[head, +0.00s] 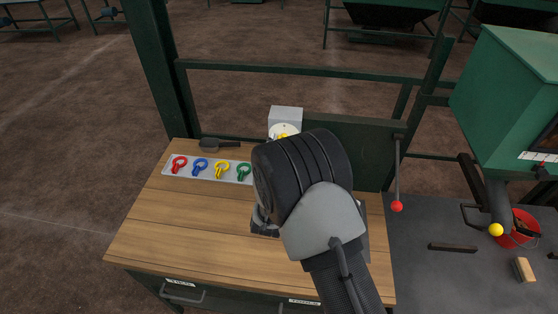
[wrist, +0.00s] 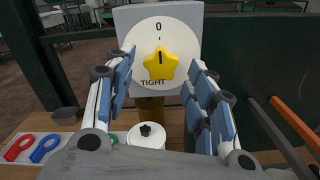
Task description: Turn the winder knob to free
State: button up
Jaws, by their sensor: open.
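The winder knob (wrist: 160,68) is a yellow star-shaped knob on a round white dial (wrist: 143,35). The dial is on the front of a grey box (wrist: 185,13). A black line on the knob points up, toward the tick under "0". "TIGHT" is printed at the lower left of the dial, and no "FREE" label is visible. My gripper (wrist: 162,60) is open, with one blue-padded finger on each side of the knob, apart from it. In the head view the knob (head: 282,135) is partly hidden behind my wrist.
A grey tray (head: 190,177) with red, blue, yellow and green rings lies on the wooden bench (head: 170,225). A dark scoop (head: 218,144) lies behind it. A white round lid (wrist: 147,137) sits below the dial. A red-knobbed lever (head: 397,206) hangs at the right.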

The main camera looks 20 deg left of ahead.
jog(key=v, duration=1)
jog(key=shift+s, duration=0.25)
jog(key=shift+d, duration=0.15)
jog(key=w+d+r+m+g, duration=0.45)
jog(key=d+r+m, duration=0.2)
jog(key=m, duration=0.35)
jog(key=s+d+r+m+g+b, duration=0.1)
jog(key=s+d+r+m+g, duration=0.15)
jog(key=d+r+m, duration=0.45)
jog(key=s+d+m+g+h, duration=0.2)
jog(key=s+d+m+g, duration=0.1)
jog(key=s+d+m, duration=0.6)
jog(key=s+d+m+g+h+b, duration=0.1)
jog(key=s+d+m+g+h, duration=0.1)
jog(key=s+d+m, duration=0.7)
jog(key=s+d+g, duration=0.1)
jog(key=s+d, duration=0.2)
jog(key=s, duration=0.5)
jog(key=shift+s+r, duration=0.2)
jog(key=shift+s, duration=0.2)
